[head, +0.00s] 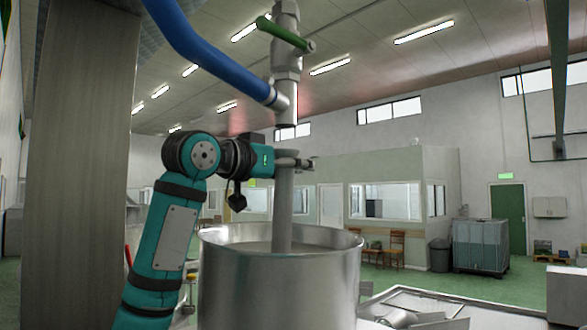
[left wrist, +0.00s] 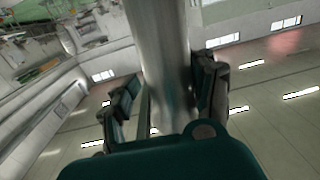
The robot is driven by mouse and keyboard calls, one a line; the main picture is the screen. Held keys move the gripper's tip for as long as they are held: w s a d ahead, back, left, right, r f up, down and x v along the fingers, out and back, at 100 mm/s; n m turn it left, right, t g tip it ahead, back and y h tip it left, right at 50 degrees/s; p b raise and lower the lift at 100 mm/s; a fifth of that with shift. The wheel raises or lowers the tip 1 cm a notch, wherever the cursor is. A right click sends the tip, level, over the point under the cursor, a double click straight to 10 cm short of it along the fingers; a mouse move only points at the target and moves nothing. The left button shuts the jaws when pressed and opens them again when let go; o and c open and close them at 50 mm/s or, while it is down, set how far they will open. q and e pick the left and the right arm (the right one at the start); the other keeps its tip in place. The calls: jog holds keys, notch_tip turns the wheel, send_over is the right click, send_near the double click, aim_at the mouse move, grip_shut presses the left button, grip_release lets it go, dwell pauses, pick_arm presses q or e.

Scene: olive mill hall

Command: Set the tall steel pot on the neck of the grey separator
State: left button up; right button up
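A large open-topped round steel pot (head: 278,290) stands upright in the lower middle of the head view; its base is cut off. A vertical steel post (head: 283,210) rises from inside it. My left gripper (head: 297,162) is at the post's upper end, above the rim. In the left wrist view the post (left wrist: 162,45) runs between the fingers of my left gripper (left wrist: 168,95), which lie close against both sides and look shut on it. I cannot make out a separate grey separator neck. My right gripper is out of view.
A steel pipe (head: 286,75) with a green-handled valve (head: 284,33) ends just above my left gripper. A blue hose (head: 205,50) joins it. A broad steel column (head: 78,165) stands at left. Metal trays (head: 420,305) lie at lower right.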

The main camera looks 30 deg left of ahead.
pick_arm(q)
jog(key=shift+s+r, duration=0.1)
jog(key=shift+r, duration=0.05)
jog(key=shift+f, duration=0.2)
jog(key=shift+s+a+r, duration=0.1)
jog(key=shift+s+a, duration=0.05)
jog(key=shift+s, duration=0.4)
jog(key=v, duration=1)
jog(key=shift+s+a, duration=0.15)
jog(key=shift+s, duration=0.15)
